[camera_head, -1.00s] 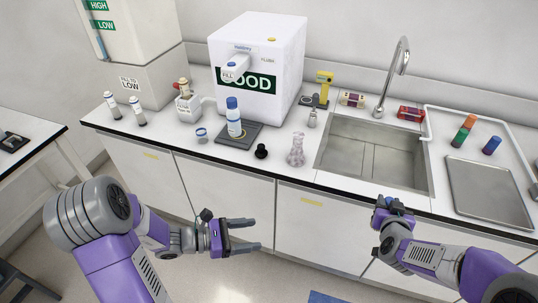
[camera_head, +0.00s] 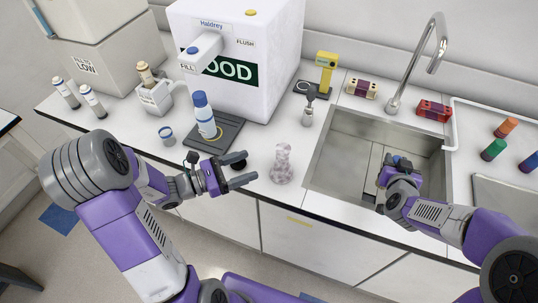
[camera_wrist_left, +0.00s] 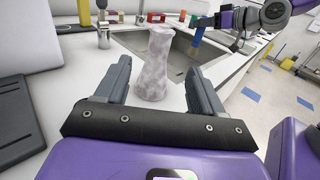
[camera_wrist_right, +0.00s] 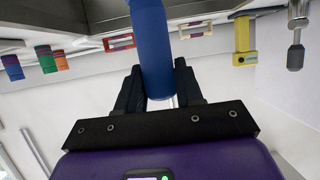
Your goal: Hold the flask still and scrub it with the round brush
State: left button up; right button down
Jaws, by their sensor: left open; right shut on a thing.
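The flask (camera_head: 283,165) is clear with pale mottled patches. It stands upright on the counter left of the sink. My left gripper (camera_head: 246,170) is open and empty, pointing at the flask from the left, with a gap still between fingertips and glass. In the left wrist view the flask (camera_wrist_left: 153,65) appears centred between the fingers, beyond their tips. My right gripper (camera_head: 393,168) is over the right part of the sink, shut on the blue handle of the round brush (camera_wrist_right: 150,45).
The sink (camera_head: 340,165) with its tall faucet (camera_head: 432,50) lies right of the flask. A blue-capped bottle (camera_head: 204,118) stands on a dark pad at left, before a white water purifier (camera_head: 255,50).

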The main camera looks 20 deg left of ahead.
aim_at(283, 158)
pick_arm(q)
jog(key=shift+f+b, duration=0.4)
jog(key=shift+f, duration=0.4)
pick_arm(e)
jog(key=shift+f, duration=0.9)
pick_arm(q)
jog(key=shift+s+f, duration=0.15)
jog(key=shift+s, duration=0.05)
pick_arm(e)
jog(key=shift+s+f, duration=0.2)
pick_arm(q)
jog(key=shift+f+b, duration=0.2)
jog(key=shift+b, duration=0.3)
pick_arm(e)
jog(key=shift+f, duration=0.3)
pick_arm(q)
jog(key=shift+w+d+f, duration=0.1)
jog(key=shift+w, duration=0.15)
pick_arm(e)
jog(key=shift+w+f, duration=0.15)
pick_arm(q)
jog(key=b+x, duration=0.1)
jog(key=x, duration=1)
jog(key=shift+w+d, duration=0.25)
jog(key=shift+w, duration=0.05)
pick_arm(e)
jog(key=shift+f, duration=0.55)
pick_arm(q)
jog(key=shift+c, duration=0.3)
jog(key=c, duration=1)
